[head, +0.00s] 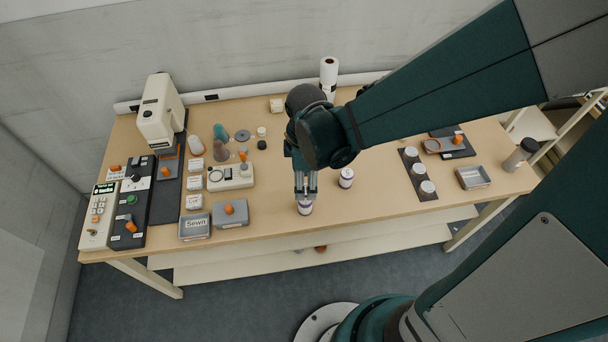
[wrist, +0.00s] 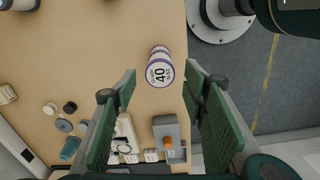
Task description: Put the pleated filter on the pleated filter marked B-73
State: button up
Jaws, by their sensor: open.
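A small white and purple cylinder (head: 305,208) stands near the table's front edge, directly below my gripper (head: 306,190). In the wrist view this cylinder (wrist: 160,70) shows a white top printed "40", between and beyond the two spread fingers. My gripper is open, pointing down, and holds nothing. A second similar cylinder (head: 346,178) stands to the right and farther back; part of one shows at the top left of the wrist view (wrist: 20,4). Several white-topped cylinders (head: 419,169) stand on a dark strip at the right. No B-73 mark is legible, so I cannot tell which one carries it.
Left of my gripper are a grey tray with an orange part (head: 230,213), a cream control box (head: 231,176) and a box marked Sewn (head: 194,227). A tall white roll (head: 329,72) stands at the back. A grey tray (head: 473,177) lies right. Bare wood surrounds the two cylinders.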

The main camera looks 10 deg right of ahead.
aim_at(306, 189)
jog(key=shift+r+p, duration=0.35)
jog(key=shift+r, duration=2.7)
jog(key=s+d+r+m+t, duration=0.4)
jog(key=d+r+m+t, duration=0.3)
jog(key=d+r+m, duration=0.6)
notch_tip(306, 189, up, 3)
jog(key=m, duration=0.3)
